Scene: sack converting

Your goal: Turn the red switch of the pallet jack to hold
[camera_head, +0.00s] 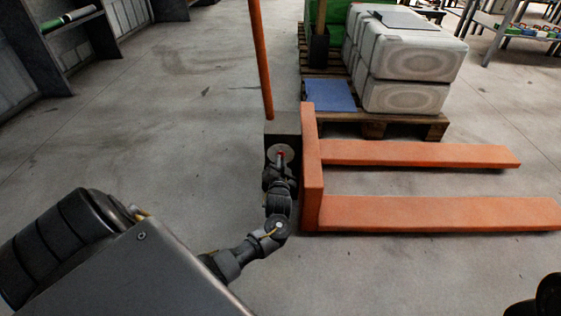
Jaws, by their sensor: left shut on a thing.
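The orange pallet jack (313,185) stands in the middle of the head view, its two forks pointing right and its tall orange handle rising at the back. On the jack's dark box (283,128) is a round grey plate with the small red switch (281,154) at its middle. My left gripper (281,162) reaches up to the plate from below and is shut on the red switch. The gripper hides most of the switch, and its exact angle cannot be told.
A wooden pallet (374,124) behind the forks carries white stacked sacks (408,60), a blue sheet (329,95) and a green item. Shelving (45,60) stands at the far left, a rack (520,30) at the far right. The floor left of the jack is clear.

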